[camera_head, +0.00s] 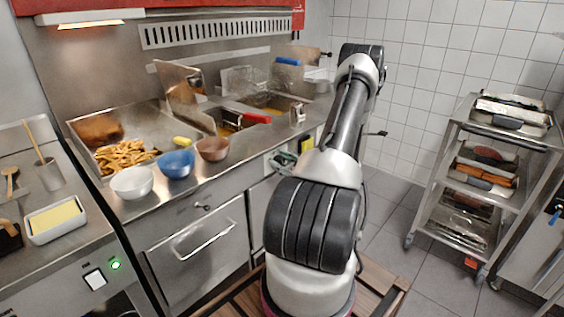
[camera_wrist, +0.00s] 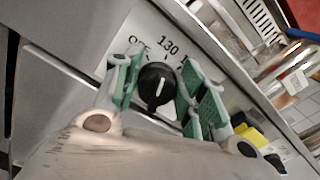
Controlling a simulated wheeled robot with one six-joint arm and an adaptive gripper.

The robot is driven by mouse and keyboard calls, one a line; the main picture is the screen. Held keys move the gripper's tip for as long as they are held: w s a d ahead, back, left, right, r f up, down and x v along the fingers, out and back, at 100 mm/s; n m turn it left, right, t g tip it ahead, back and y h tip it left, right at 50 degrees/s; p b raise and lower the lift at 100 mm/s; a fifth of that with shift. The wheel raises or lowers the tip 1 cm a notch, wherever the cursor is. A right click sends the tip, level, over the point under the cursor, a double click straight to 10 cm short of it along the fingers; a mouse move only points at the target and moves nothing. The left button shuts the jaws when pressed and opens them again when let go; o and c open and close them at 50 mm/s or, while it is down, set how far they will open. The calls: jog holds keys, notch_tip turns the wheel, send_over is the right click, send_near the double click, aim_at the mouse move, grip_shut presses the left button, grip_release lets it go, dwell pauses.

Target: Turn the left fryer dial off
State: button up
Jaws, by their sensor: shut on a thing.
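The black fryer dial (camera_wrist: 155,85) with a white pointer line shows in the middle of the wrist view. It sits on a pale panel (camera_wrist: 128,24) with "OFF" and "130" printed beside it. The pointer looks aimed roughly toward the printed side; its exact setting I cannot tell. My gripper (camera_wrist: 163,88) has its green-padded fingers on either side of the dial and is shut on it. In the head view my gripper (camera_head: 281,160) is at the fryer's front panel, partly behind my arm, and the dial cannot be made out there. The fryer (camera_head: 262,102) holds baskets and oil.
White (camera_head: 132,183), blue (camera_head: 177,164) and brown (camera_head: 212,149) bowls stand along the counter's front edge, left of my arm. A drawer handle (camera_head: 203,238) sticks out below. A yellow thing (camera_wrist: 250,134) lies right of the fingers. A shelved trolley (camera_head: 449,180) stands right, across clear floor.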

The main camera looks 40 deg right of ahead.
jog(key=n, duration=0.3)
jog(key=shift+a+f+n, duration=0.15)
jog(key=shift+n, duration=0.15)
jog(key=shift+a+f+n, duration=0.15)
jog(key=shift+n, duration=1.75)
jog(key=o, duration=0.9)
jog(key=shift+s, duration=0.1)
jog(key=s, duration=0.8)
jog(key=s+d, duration=0.1)
jog(key=s, duration=0.3)
